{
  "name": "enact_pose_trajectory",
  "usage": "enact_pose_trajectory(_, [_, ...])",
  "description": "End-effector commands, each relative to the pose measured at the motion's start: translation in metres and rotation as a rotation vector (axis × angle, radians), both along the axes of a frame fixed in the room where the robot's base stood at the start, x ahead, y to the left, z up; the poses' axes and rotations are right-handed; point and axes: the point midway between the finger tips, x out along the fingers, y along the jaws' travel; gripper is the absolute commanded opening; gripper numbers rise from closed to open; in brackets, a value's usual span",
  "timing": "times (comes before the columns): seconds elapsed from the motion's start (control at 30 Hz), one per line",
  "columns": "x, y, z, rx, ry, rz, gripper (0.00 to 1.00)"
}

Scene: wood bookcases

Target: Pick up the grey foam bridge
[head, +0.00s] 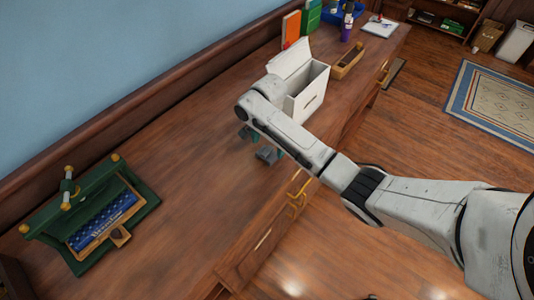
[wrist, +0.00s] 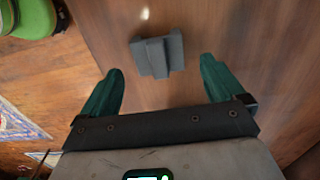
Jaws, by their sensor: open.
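The grey foam bridge (wrist: 158,55) lies on the brown wooden desktop in the wrist view, a small blocky piece with a raised middle. In the head view it shows as a small grey shape (head: 266,155) below my arm's end, partly hidden. My gripper (wrist: 160,70) is open, with one teal finger on either side of the view. The bridge appears between and just beyond the fingertips, with a gap on each side. My gripper (head: 262,143) is mostly hidden by my arm in the head view. I cannot tell its exact height above the bridge.
A white box with a raised lid (head: 305,95) stands close behind my gripper. A wooden tray (head: 348,60) and a purple bottle (head: 347,30) are farther back. A green stand (head: 150,193) with a blue panel sits at the left. The desktop between (head: 185,150) is clear.

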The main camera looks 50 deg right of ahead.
Motion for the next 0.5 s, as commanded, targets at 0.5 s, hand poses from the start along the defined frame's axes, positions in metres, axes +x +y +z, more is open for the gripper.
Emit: enact_pose_trajectory(0.5, [-0.001, 0.000, -0.038, -0.001, 0.000, 0.000, 0.96])
